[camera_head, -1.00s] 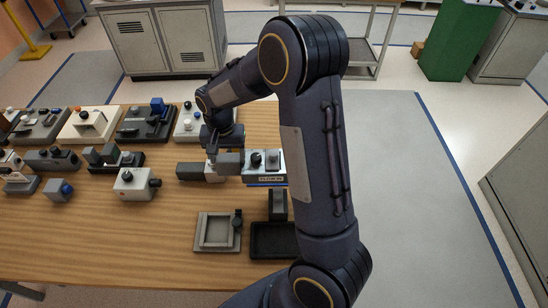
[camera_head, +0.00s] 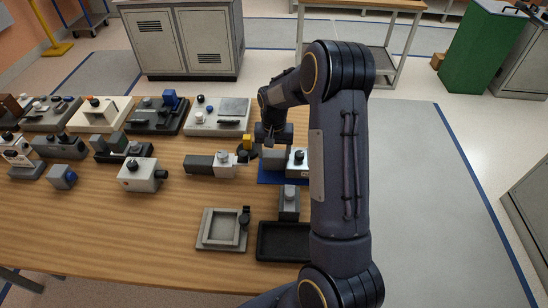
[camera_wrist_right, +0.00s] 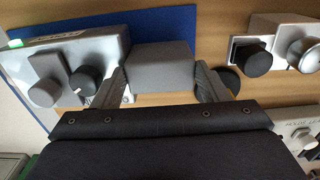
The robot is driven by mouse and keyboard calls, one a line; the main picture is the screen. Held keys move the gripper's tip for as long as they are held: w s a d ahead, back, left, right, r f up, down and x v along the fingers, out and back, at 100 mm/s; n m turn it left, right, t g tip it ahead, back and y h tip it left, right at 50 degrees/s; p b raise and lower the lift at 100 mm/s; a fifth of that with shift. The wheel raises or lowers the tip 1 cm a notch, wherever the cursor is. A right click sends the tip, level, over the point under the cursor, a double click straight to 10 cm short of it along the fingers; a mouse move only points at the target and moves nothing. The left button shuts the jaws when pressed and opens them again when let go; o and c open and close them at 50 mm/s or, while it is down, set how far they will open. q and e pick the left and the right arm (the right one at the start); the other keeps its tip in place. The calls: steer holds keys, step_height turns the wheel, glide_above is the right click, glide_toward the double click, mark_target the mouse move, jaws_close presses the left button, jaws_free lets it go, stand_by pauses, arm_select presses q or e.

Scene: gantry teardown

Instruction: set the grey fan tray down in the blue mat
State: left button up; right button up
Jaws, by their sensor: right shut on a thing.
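The grey fan tray (camera_head: 297,161) has a pale grey body with dark knobs and a darker grey block at its left end. My right gripper (camera_head: 269,147) is shut on that grey block, which shows between the fingers in the right wrist view (camera_wrist_right: 162,68). The blue mat (camera_head: 268,178) lies on the table under the tray, which hides most of it. It also shows in the right wrist view (camera_wrist_right: 160,27). I cannot tell whether the tray touches the mat or hangs just above it. My arm hides the tray's right end. My left gripper is not in view.
A grey block (camera_head: 289,200) and a black tray (camera_head: 282,255) are in front. A square frame (camera_head: 221,228) lies front left. Several devices fill the table's left.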

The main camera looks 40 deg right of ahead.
steer(key=shift+f, duration=0.6)
steer(key=shift+f, duration=0.15)
steer(key=o, duration=1.6)
step_height(320, 180, up, 12)
steer(key=s+a+r+n+t+y, duration=0.1)
steer(key=s+a+r+t, duration=0.1)
steer(key=s+a+r, duration=0.3)
steer(key=s+a+r+n+t+y, duration=0.1)
steer(key=s+a+r+n, duration=0.2)
steer(key=s, duration=0.4)
steer(key=s+a+t, duration=0.1)
steer(key=s+a, duration=0.2)
steer(key=s, duration=0.1)
steer(key=s+a+f+n+y, duration=0.1)
steer(key=s+a, duration=0.2)
steer(key=s, duration=0.1)
steer(key=s+a+f+n+t, duration=0.1)
steer(key=s+a, duration=0.3)
steer(key=s, duration=0.1)
steer(key=shift+a+t+y, duration=0.1)
steer(key=shift+t+y, duration=0.2)
steer(key=shift+y, duration=0.1)
